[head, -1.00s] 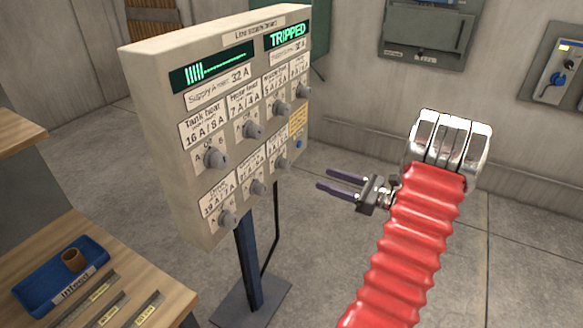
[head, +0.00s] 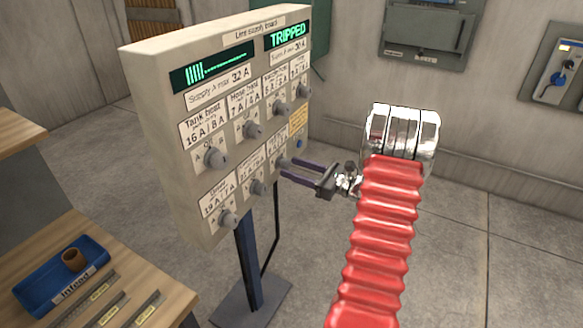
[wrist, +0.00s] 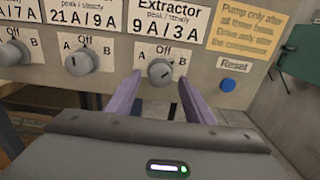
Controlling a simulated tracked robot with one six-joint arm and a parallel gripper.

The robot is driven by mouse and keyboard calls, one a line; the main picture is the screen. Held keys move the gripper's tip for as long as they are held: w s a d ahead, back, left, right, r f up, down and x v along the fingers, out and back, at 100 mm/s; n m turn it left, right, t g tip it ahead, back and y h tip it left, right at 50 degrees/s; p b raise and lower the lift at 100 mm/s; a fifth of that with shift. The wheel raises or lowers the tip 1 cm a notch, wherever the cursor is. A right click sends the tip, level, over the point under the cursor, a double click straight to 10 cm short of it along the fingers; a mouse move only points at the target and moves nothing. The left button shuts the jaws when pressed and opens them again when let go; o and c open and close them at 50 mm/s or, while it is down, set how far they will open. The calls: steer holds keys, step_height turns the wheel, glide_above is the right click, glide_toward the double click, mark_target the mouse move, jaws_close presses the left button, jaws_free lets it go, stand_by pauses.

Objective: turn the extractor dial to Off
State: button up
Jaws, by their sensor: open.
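The extractor dial (wrist: 159,72) is a grey knob under the "Extractor 9 A / 3 A" label, with A, Off and B marked around it. A pale pointer mark shows on it, but I cannot tell for certain which position it points to. In the head view the dial (head: 281,162) is at the lower right of the supply board (head: 225,215). My gripper (wrist: 160,80) is open, its two purple fingers reaching toward the board on either side of the dial. In the head view my gripper (head: 287,171) is at the dial; contact cannot be told.
Another dial (wrist: 82,60) is close to the left of my fingers. A blue Reset button (wrist: 228,84) and a yellow notice (wrist: 248,32) are to the right. The board's display (head: 287,36) reads TRIPPED. A workbench (head: 150,283) with a blue tray (head: 40,292) stands at left.

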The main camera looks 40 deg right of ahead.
steer(key=shift+x, duration=0.9)
steer(key=c, duration=1)
